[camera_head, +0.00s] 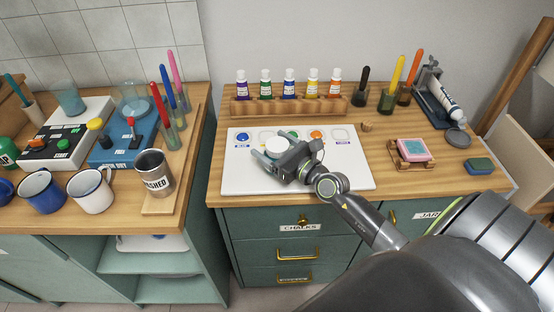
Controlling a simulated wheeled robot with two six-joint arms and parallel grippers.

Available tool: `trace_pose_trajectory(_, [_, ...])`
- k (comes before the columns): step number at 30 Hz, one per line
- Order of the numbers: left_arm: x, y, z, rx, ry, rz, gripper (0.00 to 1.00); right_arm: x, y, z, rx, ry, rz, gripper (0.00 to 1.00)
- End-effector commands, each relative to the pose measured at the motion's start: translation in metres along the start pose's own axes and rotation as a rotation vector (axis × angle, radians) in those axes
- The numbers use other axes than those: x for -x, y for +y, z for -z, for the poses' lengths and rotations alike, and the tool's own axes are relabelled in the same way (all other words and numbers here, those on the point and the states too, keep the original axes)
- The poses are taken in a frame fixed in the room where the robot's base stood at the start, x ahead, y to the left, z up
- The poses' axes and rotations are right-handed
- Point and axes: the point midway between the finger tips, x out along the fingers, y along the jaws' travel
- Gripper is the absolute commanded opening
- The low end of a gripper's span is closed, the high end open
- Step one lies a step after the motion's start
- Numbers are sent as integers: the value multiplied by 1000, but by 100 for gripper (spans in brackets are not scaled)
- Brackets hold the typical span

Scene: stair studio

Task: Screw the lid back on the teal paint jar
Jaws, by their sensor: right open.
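My right gripper (273,155) comes in from the lower right and is over the white palette board (240,180). Its jaws are open. A white round lid-like top (277,145) shows at the fingers, apparently between them. The body below it is mostly hidden by the gripper, so I cannot tell whether this is the teal jar with its lid or the lid alone, or whether the fingers touch it. No other teal paint jar shows clearly. My left gripper is not in view.
Paint bottles stand in a wooden rack (288,104) behind the board. Paint blobs, such as a blue one (243,137), lie on the board. A metal cup (154,173) stands across the gap at left.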

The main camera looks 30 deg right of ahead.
Motion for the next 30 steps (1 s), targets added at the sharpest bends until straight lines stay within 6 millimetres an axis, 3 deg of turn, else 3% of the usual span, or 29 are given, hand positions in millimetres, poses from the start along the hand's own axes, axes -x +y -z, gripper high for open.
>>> trace_pose_trajectory(12, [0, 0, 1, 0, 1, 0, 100, -4, 0, 0, 0, 1, 0, 79])
trace_pose_trajectory(26, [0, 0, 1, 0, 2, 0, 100, -4, 0, -1, 0, -1, 0, 19])
trace_pose_trajectory(30, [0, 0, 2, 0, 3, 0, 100, -4, 0, -1, 0, -1, 0, 19])
